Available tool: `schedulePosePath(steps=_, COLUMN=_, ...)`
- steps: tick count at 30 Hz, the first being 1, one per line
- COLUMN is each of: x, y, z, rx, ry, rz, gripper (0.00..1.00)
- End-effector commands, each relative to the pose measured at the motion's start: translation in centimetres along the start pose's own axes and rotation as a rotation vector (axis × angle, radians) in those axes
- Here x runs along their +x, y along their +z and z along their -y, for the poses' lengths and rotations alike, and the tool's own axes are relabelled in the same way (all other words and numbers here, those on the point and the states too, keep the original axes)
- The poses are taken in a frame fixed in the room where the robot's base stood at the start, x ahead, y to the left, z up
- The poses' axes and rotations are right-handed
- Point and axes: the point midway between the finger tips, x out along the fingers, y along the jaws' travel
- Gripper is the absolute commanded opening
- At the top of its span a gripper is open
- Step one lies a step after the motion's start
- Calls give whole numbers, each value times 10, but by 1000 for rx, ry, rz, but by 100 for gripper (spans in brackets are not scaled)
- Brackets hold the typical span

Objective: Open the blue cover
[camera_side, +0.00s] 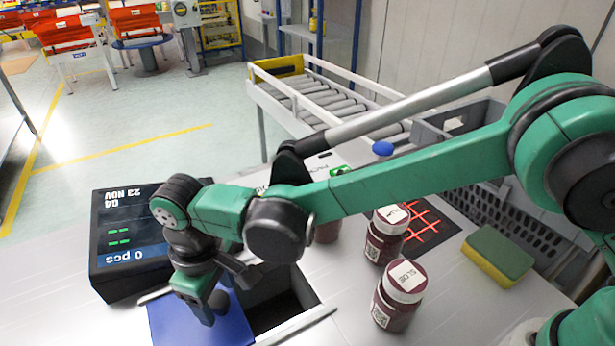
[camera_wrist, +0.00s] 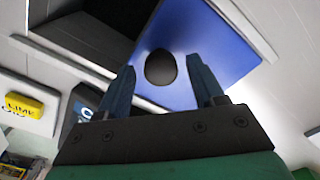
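The blue cover (camera_side: 233,327) is a flat blue plate at the bottom of the side view, beside a dark rectangular opening (camera_side: 272,308) in the table. In the wrist view the blue cover (camera_wrist: 218,42) lies beyond my fingers, with the dark opening (camera_wrist: 88,32) to its left. A round dark knob (camera_wrist: 160,67) stands on the cover. My gripper (camera_wrist: 163,78) is open, with one finger on each side of the knob in the picture; I cannot tell whether either touches it. In the side view my gripper (camera_side: 205,308) is low over the cover and hides part of it.
A black display (camera_side: 130,245) stands just left of the cover. Several dark red jars with white lids, including the nearest jar (camera_side: 398,296), stand to the right. A green and yellow sponge (camera_side: 498,256) lies farther right. A grey crate (camera_side: 510,222) stands behind.

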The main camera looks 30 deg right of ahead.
Motion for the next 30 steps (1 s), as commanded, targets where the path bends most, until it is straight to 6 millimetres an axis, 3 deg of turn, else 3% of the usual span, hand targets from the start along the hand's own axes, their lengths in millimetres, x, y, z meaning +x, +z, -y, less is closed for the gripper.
schedulePosePath(steps=10, x=-2, y=0, z=0, rx=-1, ry=-1, rz=3, gripper=70)
schedulePosePath(steps=21, x=-51, y=0, z=0, rx=-1, ry=-1, rz=2, gripper=70)
schedulePosePath(steps=30, x=-56, y=0, z=0, rx=-1, ry=-1, rz=2, gripper=70)
